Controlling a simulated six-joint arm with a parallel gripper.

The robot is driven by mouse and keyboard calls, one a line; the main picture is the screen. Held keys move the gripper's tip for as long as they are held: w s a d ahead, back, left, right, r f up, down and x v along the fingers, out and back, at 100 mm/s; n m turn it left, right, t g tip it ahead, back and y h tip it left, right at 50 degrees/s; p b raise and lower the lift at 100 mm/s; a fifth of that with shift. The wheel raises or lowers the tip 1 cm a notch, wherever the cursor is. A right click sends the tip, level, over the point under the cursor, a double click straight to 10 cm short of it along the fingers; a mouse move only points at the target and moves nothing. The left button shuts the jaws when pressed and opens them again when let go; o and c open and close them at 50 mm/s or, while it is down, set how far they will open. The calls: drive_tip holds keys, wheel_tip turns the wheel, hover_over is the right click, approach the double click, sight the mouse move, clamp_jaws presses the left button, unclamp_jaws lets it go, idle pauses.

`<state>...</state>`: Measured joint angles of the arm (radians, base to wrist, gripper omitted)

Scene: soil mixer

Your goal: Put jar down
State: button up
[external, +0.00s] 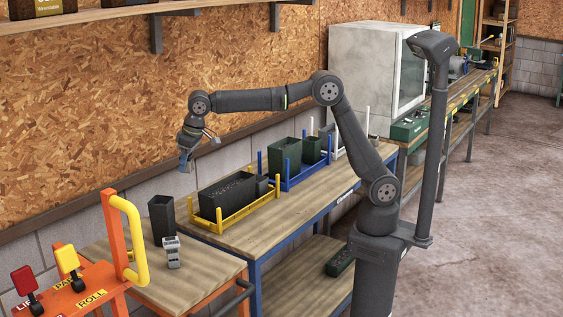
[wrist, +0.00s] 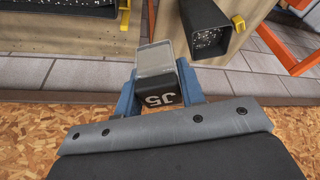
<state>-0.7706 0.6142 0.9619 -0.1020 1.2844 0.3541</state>
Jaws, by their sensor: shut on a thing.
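My gripper (external: 186,161) hangs near the wooden back wall, in the air above and to the left of the yellow rack. In the wrist view its blue fingers (wrist: 158,90) are shut on a small square jar (wrist: 158,60). The jar has pale, clear-looking sides and a dark end marked J5. In the external view the jar is too small and too hidden by the fingers to make out clearly.
A yellow rack (external: 232,221) holds a long dark bin (external: 228,196) on the workbench. A blue rack (external: 313,178) with green bins stands farther right. A tall dark container (external: 161,219) and grey device (external: 172,252) stand on the nearer bench. An orange lever panel (external: 72,295) is front left.

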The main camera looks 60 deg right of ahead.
drive_tip(key=s+a+f+n+y, duration=0.1)
drive_tip(key=s+a+n, duration=0.3)
drive_tip(key=s+a, duration=1.2)
hover_over(180, 291)
drive_tip(key=d, duration=0.1)
drive_tip(key=shift+g, duration=0.3)
drive_tip(key=f, duration=1.8)
drive_tip(key=shift+s, duration=0.25)
drive_tip(key=shift+s+a+f, duration=0.1)
drive_tip(key=shift+f, duration=1.95)
drive_tip(key=shift+f, duration=0.1)
drive_tip(key=o, duration=1)
